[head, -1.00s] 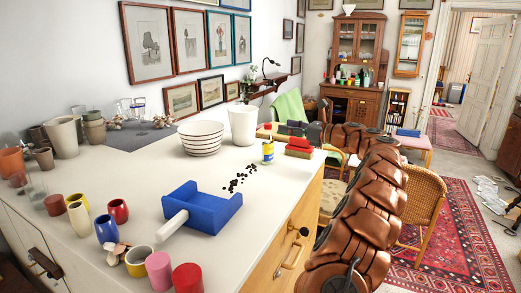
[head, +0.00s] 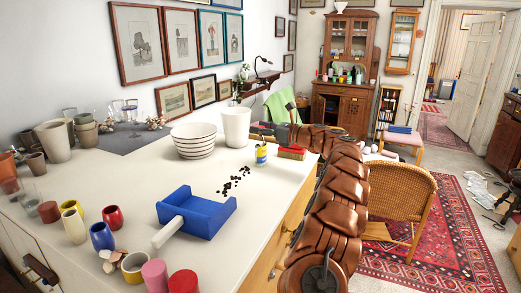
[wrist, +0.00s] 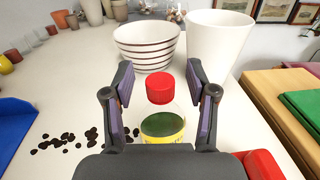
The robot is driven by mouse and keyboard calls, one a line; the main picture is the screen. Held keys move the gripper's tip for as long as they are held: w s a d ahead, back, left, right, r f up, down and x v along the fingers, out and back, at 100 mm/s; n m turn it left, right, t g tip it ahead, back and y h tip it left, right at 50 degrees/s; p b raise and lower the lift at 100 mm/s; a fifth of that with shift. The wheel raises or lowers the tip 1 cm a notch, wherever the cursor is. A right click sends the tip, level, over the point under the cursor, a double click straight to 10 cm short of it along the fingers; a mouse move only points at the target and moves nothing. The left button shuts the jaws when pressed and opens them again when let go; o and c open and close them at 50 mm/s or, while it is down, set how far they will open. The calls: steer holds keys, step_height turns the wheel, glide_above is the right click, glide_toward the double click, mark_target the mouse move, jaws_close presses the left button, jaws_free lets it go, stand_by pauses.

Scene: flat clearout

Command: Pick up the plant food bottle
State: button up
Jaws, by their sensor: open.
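The plant food bottle (wrist: 161,122) shows in the wrist view with a red cap, clear shoulders, dark green contents and a yellow label. My gripper (wrist: 160,84) is open, with one finger on each side of the bottle and gaps between fingers and cap. The bottle's lower part is hidden behind the gripper body. In the head view the bottle (head: 261,156) stands on the white counter as a small yellow and blue shape, its top hidden by my gripper.
A red block (wrist: 260,165) is close on the right. Several cups crowd the counter's left.

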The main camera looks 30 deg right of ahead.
steer(key=shift+c, duration=0.2)
jaws_close()
stand_by(0.5)
